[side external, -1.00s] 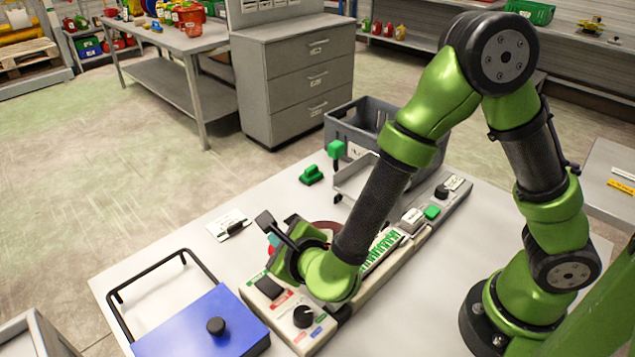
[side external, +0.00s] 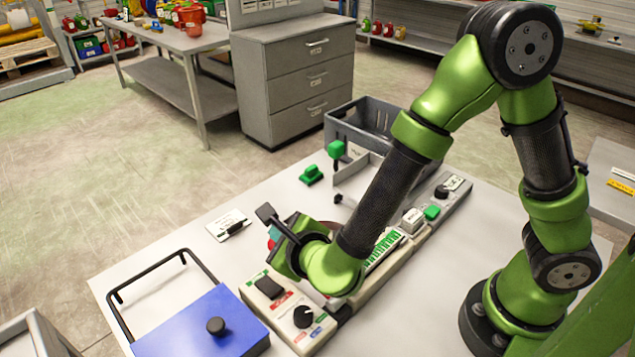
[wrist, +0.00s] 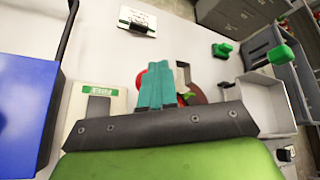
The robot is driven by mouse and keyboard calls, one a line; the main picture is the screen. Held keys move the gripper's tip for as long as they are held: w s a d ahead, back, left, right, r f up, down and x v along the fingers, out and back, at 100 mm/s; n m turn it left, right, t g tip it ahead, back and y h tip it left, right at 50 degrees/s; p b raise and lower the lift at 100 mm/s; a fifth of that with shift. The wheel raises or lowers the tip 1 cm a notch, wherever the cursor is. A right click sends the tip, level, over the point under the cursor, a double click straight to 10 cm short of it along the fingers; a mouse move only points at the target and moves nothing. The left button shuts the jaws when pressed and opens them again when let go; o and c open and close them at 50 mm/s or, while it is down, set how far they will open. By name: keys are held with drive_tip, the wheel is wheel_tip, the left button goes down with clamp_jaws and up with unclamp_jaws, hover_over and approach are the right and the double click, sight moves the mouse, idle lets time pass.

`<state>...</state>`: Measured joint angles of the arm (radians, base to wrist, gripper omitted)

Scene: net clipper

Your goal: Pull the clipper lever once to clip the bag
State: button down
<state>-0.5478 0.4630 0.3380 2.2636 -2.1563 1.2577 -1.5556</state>
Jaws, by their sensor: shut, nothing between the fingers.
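My gripper (wrist: 155,86) shows in the wrist view as teal fingers held together, with nothing between them. In the side view the fingers are mostly hidden behind my green wrist. They are over or near a red object (wrist: 187,88), partly covered by them; I cannot tell whether it is the bag or whether they touch it. An upright green knob (side external: 336,149) stands beside a grey metal tray (side external: 357,178); it also shows in the wrist view (wrist: 280,54), away from my fingers. I cannot tell whether this knob is the clipper lever.
A control box (side external: 300,322) with a rocker and black knob is below my wrist. A blue box (side external: 190,325) with a black handle frame stands at left. A green block (side external: 312,174), a label card (side external: 226,223) and a grey crate (side external: 368,122) are farther back.

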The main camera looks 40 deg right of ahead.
drive_tip(key=shift+s+r, duration=0.25)
drive_tip(key=shift+r, duration=0.5)
drive_tip(key=shift+s+r, duration=0.25)
drive_tip(key=shift+r, duration=0.45)
drive_tip(key=r, duration=0.2)
drive_tip(key=s+r, duration=0.1)
drive_tip(key=r, duration=0.1)
drive_tip(key=shift+s+r, duration=0.2)
drive_tip(key=shift+r, duration=0.2)
